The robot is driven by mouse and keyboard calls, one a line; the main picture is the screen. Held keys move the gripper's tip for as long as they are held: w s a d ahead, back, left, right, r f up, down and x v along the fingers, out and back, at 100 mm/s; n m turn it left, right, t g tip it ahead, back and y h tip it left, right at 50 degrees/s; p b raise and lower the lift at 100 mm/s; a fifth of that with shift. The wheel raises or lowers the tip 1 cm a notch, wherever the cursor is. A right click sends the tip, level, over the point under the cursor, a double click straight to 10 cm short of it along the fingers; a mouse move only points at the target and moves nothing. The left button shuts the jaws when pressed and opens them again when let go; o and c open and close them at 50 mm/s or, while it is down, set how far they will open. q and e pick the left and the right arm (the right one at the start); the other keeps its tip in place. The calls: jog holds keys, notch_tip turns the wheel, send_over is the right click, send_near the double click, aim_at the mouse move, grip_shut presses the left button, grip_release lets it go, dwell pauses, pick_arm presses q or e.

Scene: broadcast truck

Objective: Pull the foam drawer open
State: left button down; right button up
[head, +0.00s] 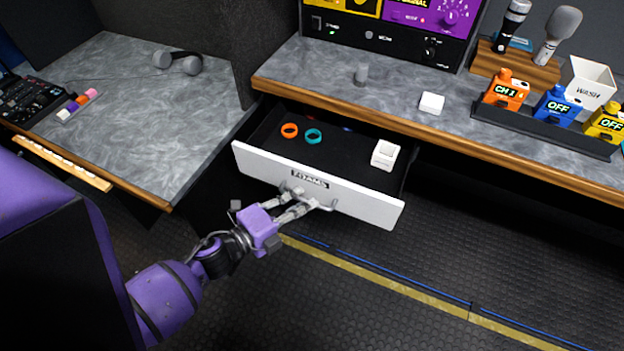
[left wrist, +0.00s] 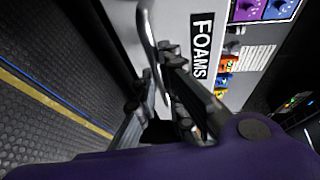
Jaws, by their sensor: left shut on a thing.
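The foam drawer (head: 365,207) stands pulled out from under the grey counter, with its white front facing me and its dark interior showing. Its label reads FOAMS in the left wrist view, where the white front (left wrist: 180,18) fills the upper middle. A curved metal handle (left wrist: 149,45) runs across the front. My left gripper (head: 308,200) is at this handle, shut on it, below the label. Inside the drawer lie an orange ring (head: 289,130), a teal ring (head: 312,136) and a white block (head: 385,154). A blue item farther back is mostly hidden. My right gripper is not in view.
The floor before the drawer is clear.

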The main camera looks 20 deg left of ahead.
pick_arm(q)
jog(key=s, duration=0.7)
jog(key=shift+s, duration=0.25)
jog(key=c, duration=1.8)
grip_release()
jog(key=shift+c, duration=0.2)
jog(key=v, duration=1.2)
